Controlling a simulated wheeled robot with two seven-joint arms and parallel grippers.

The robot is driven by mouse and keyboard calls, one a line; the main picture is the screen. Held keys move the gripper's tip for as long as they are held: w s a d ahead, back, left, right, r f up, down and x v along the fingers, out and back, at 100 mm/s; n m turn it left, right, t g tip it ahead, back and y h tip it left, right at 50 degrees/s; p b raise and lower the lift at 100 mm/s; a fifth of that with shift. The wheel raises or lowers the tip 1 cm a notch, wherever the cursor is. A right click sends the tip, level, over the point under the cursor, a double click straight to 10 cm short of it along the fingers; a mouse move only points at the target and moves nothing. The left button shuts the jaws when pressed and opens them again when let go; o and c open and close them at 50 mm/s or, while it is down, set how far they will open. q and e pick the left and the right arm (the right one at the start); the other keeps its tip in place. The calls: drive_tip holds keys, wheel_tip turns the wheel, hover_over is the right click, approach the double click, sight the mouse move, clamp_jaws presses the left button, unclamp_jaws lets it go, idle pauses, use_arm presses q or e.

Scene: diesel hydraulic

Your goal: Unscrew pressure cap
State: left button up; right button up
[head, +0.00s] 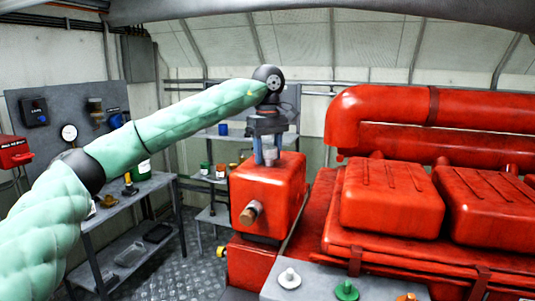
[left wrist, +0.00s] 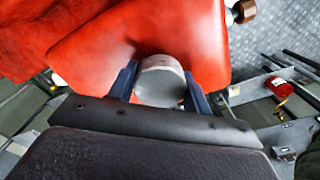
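The pressure cap (head: 270,157) is a short, pale grey round cap on top of the red tank (head: 262,194). In the left wrist view the cap (left wrist: 161,82) shows its flat grey top near the middle. My left gripper (head: 268,150) points down over the tank, with one finger on each side of the cap. In the left wrist view the blue-grey fingers of my left gripper (left wrist: 160,80) lie very close to the cap's sides. I cannot tell whether they press on it. My right gripper is not in view.
A brown-ended fitting (head: 251,213) sticks out of the tank's front. The large red engine (head: 400,195) fills the right side. A grey surface (head: 318,284) in front holds a white cap (head: 289,278) and a green cap (head: 347,290). Grey shelves (head: 150,185) stand at left.

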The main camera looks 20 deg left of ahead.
use_arm(q)
drive_tip(key=shift+c, duration=0.8)
drive_tip(key=n, duration=1.9)
drive_tip(key=shift+r+n, duration=0.1)
drive_tip(key=shift+n, duration=0.2)
drive_tip(key=o, duration=0.8)
